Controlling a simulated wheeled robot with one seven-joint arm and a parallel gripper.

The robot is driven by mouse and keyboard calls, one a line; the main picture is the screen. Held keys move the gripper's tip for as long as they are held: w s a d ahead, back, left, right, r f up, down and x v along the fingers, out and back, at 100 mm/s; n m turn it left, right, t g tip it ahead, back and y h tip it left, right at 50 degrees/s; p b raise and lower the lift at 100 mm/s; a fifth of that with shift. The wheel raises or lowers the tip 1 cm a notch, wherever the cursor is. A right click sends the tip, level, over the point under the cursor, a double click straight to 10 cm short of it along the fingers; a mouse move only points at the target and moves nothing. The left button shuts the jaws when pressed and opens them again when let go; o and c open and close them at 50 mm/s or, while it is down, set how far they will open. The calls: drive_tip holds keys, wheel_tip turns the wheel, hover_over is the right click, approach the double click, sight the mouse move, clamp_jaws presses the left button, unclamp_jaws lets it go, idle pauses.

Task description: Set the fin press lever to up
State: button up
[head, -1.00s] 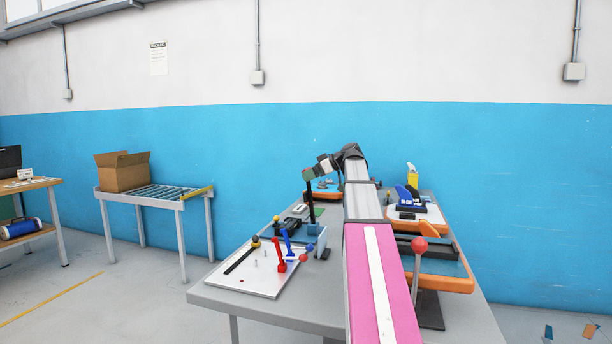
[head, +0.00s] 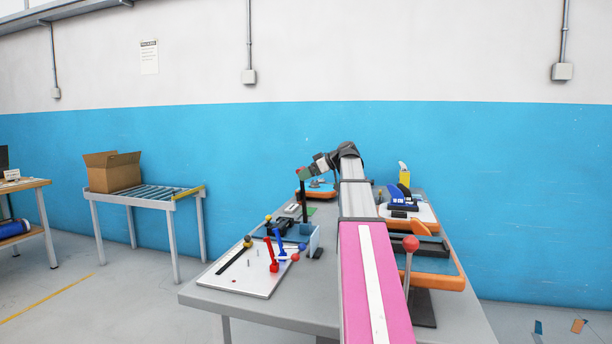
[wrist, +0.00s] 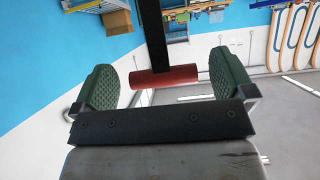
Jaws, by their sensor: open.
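A black bar with a red cross grip, apparently the fin press lever (head: 303,198), stands nearly upright at the back left of the grey table; its foot is partly hidden among other parts. In the wrist view its red grip (wrist: 163,77) lies crosswise between the two green finger pads. My gripper (head: 307,170) is at the top of this bar, reaching in from the right. In the wrist view my gripper (wrist: 120,85) is open, with gaps between both pads and the grip. I cannot tell whether the grip is fully between the pads in depth.
A white panel (head: 228,275) with red, blue and yellow-knobbed controls lies in front of the bar. A red-ball lever (head: 410,243) stands right of my arm, near orange-edged boards (head: 440,281). A roller stand (head: 165,193) with a cardboard box (head: 113,174) is at left.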

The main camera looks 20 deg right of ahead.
drive_tip(key=v, duration=0.6)
drive_tip(key=shift+s+d, duration=0.15)
drive_tip(key=shift+d, duration=0.05)
